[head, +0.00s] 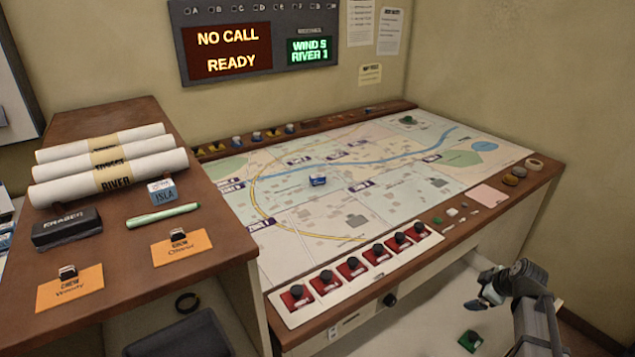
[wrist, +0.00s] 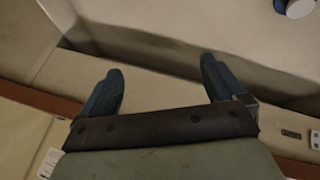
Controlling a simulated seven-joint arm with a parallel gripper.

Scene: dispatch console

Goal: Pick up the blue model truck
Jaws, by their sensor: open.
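A small blue model vehicle (head: 318,180) with a pale marking sits on the map, left of its middle; it looks like the blue truck, but fine detail is too small to tell. More small models, including a blue one (head: 237,142), stand along the back-left ledge. My gripper (head: 482,293) is at the lower right, in front of the console's front edge, well apart from the vehicle. In the wrist view my gripper (wrist: 161,68) has its two fingers wide apart with nothing between them. The blue vehicle on the map is not recognisable in the wrist view.
A row of red switches with black knobs (head: 350,268) lines the console's front edge. A raised desk (head: 120,230) at left holds paper rolls (head: 110,165), an eraser and cards. A green object (head: 470,340) lies below my gripper. The map (head: 390,205) around the vehicle is mostly clear.

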